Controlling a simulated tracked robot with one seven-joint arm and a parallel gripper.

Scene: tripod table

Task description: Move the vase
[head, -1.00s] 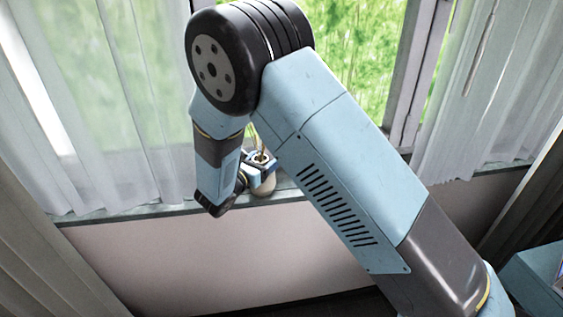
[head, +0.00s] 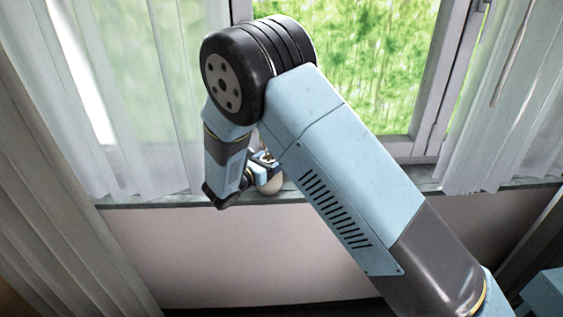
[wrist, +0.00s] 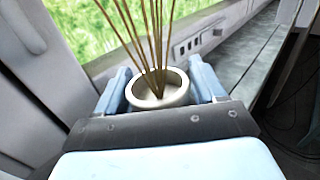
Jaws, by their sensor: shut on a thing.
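The vase is a small pale pot with a round white rim and several thin brown sticks standing in it. In the wrist view the vase (wrist: 160,91) sits between the two blue fingers of my gripper (wrist: 162,86), which is shut on it. In the head view the rounded lower part of the vase (head: 270,185) shows below my gripper (head: 263,160), in front of the window sill. My forearm hides part of the gripper there. I cannot tell whether the vase's base touches the sill.
The grey window sill (head: 165,201) runs along the wall under the window. Sheer curtains (head: 150,110) hang at the left and right (head: 490,110). A blue object (head: 545,294) stands at the lower right. The wall below the sill is bare.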

